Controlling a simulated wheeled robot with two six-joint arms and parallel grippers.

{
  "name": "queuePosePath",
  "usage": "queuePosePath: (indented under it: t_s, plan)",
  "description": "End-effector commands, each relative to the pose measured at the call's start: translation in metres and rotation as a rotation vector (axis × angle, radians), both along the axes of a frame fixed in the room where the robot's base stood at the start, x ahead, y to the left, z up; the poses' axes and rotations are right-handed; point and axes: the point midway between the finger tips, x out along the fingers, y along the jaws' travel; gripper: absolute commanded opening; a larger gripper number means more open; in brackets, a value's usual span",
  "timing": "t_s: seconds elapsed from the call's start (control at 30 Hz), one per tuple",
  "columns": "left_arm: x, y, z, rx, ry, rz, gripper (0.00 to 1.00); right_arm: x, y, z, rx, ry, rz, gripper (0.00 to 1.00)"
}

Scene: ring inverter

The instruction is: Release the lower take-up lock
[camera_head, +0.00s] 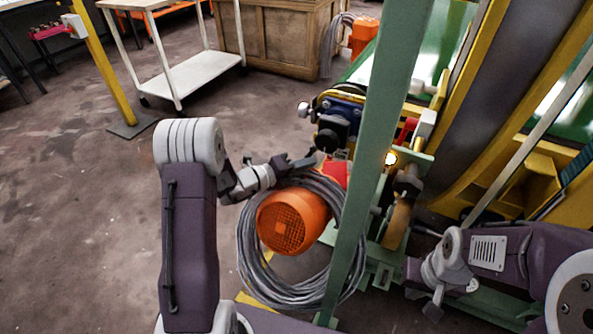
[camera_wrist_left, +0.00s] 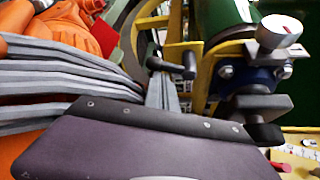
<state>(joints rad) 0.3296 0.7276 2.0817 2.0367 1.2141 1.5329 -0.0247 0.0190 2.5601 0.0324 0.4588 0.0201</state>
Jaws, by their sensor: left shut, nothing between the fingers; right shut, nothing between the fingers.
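I cannot tell for sure which part is the lower take-up lock. A blue block with dark knobs and a silver knob (camera_head: 304,109) sits on the machine frame, just beyond my left gripper. In the left wrist view a silver-capped knob (camera_wrist_left: 279,31) stands at the right, above a black block (camera_wrist_left: 262,107). A black crank-like handle (camera_wrist_left: 172,66) shows near the middle. My left gripper (camera_head: 303,161) is shut and empty, above the coiled grey cable and short of the dark knobs; any contact is unclear. My right gripper (camera_head: 434,308) is shut and empty, low at the right.
A grey cable coil (camera_head: 250,262) surrounds an orange motor (camera_head: 287,222) below my left wrist. A green upright post (camera_head: 375,130) crosses in front of the mechanism. Yellow frame beams (camera_head: 481,60) stand at right.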

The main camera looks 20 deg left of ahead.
Motion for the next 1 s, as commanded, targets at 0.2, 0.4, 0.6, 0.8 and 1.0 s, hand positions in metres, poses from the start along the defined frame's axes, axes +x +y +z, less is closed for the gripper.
queuePosePath:
  t_s: [0.2,0.4,0.6,0.8,1.0]
  plan:
    - [0.003,-0.003,0.000,-0.001,0.001,0.000,0.00,0.000,0.000,-0.001,0.000,0.000,0.000,0.00]
    - [0.003,-0.003,0.000,0.001,0.001,0.000,0.00,0.000,0.000,-0.001,0.000,0.000,0.000,0.00]
    - [0.003,-0.001,0.002,0.034,-0.006,0.000,0.00,0.000,0.000,0.005,0.000,0.000,0.000,0.00]
    - [0.004,0.000,0.001,0.067,-0.013,0.000,0.00,0.000,0.000,0.007,0.000,0.000,0.000,0.00]
    - [0.004,0.001,0.002,0.102,-0.020,0.001,0.00,0.000,0.000,0.011,0.000,0.000,0.000,0.00]
